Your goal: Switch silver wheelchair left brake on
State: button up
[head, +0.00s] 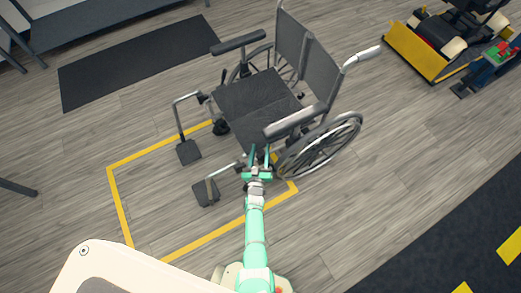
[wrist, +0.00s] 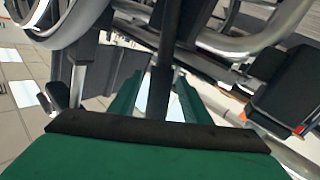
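The silver wheelchair (head: 262,98) has a dark grey seat and back and stands with its footrests toward the lower left. Its near large wheel (head: 322,146) is beside my gripper, and the wheel also shows at the upper left of the wrist view (wrist: 62,22). My gripper (head: 259,158) is at the front of that wheel, below the near armrest (head: 292,122). Its green fingers (wrist: 157,100) are apart in both views. A dark upright bar (wrist: 166,50), perhaps the brake lever, stands between them in the wrist view. I cannot tell whether they touch it, or the brake's setting.
The near footrest (head: 206,192) is just left of my gripper. Yellow floor lines (head: 120,205) run around the wheelchair's front. A dark mat (head: 140,62) lies at the upper left. A yellow-fronted machine (head: 415,53) stands at the upper right. Open floor lies to the right.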

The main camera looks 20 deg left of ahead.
jog(key=v, duration=1)
jog(key=shift+s, duration=0.35)
jog(key=shift+d, duration=0.15)
